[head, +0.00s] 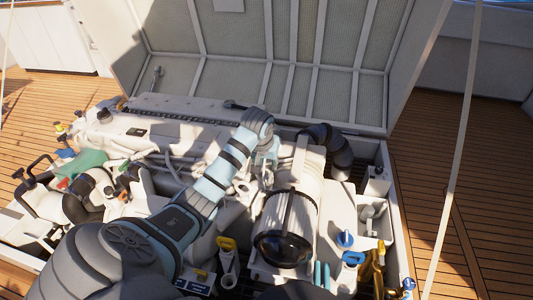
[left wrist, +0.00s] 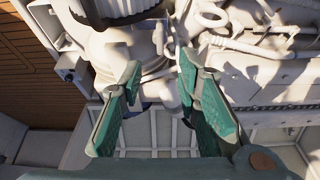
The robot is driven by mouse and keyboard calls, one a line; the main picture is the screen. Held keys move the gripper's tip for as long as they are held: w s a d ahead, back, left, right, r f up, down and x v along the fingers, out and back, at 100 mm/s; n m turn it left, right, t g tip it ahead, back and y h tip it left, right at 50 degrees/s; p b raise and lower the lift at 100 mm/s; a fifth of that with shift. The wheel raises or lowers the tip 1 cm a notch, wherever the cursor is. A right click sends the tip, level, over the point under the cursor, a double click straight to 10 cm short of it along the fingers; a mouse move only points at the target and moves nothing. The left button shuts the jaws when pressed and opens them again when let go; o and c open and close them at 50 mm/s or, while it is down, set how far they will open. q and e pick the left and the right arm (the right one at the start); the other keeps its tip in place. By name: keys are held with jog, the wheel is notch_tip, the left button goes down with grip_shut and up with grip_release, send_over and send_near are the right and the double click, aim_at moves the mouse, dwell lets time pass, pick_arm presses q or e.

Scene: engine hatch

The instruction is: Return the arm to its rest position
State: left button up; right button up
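My left arm (head: 218,170) reaches in from the lower left over the open engine bay. Its gripper (head: 268,158) is at the end of the arm, pointing down beside the white cylinder with a black end cap (head: 287,225); in the head view it is small and partly hidden by the wrist. In the left wrist view the gripper (left wrist: 160,78) is open, with green finger pads apart and nothing clearly held between them. White engine parts (left wrist: 140,45) lie beyond the fingertips. My right gripper cannot be made out in the head view.
The raised hatch lid (head: 330,55) stands behind the bay. A thick black hose (head: 328,142) is right of the gripper. A yellow-handled part (head: 227,245), a blue-topped knob (head: 345,239) and brass fittings (head: 372,272) are at the front. Clear wooden deck (head: 470,200) lies to the right.

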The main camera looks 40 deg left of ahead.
dwell(0.5)
